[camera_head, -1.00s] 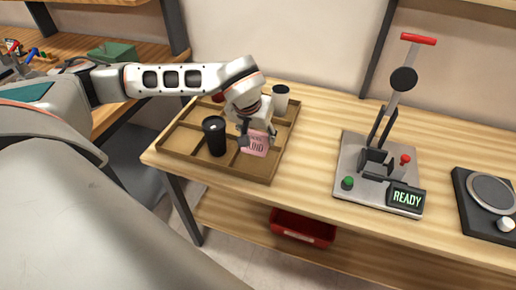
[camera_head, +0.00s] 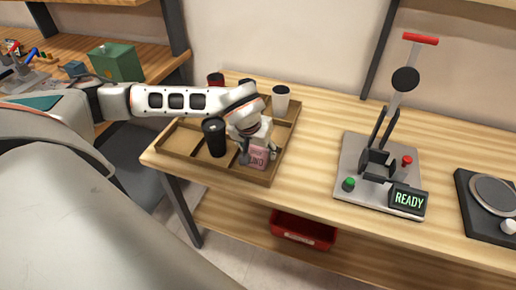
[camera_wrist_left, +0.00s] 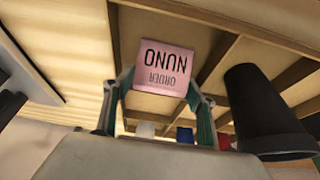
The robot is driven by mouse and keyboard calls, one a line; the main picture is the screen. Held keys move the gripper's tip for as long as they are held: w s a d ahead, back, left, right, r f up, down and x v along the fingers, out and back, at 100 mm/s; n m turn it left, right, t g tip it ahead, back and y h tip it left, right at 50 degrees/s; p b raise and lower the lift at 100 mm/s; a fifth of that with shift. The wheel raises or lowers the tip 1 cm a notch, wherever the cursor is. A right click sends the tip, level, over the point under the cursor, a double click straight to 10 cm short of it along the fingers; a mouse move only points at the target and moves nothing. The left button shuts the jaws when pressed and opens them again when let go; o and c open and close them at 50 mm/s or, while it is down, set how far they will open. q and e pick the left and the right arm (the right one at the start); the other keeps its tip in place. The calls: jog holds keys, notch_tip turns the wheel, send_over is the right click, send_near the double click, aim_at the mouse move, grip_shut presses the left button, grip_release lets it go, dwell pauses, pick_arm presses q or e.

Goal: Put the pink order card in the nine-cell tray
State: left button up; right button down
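The pink order card (camera_head: 258,157) is upright at the front right cell of the brown nine-cell tray (camera_head: 228,175). My left gripper (camera_head: 259,153) is over that cell, with one finger at each side edge of the card. It looks shut on the card, and the fingers also show in the left wrist view (camera_wrist_left: 162,80). I cannot tell whether the card's lower edge touches the tray floor. My right gripper is in no view.
A black cup (camera_head: 214,138) stands in the tray just left of the gripper. A white cup (camera_head: 280,100) and a dark red cup (camera_head: 215,80) stand at the back.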

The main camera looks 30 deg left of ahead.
pick_arm(q)
jog(key=shift+s+r, duration=0.1)
jog(key=shift+r, duration=0.45)
jog(key=p+v, duration=0.1)
jog(key=v, duration=1)
jog(key=shift+p, duration=0.35)
jog(key=shift+s, duration=0.1)
jog(key=shift+s, duration=0.1)
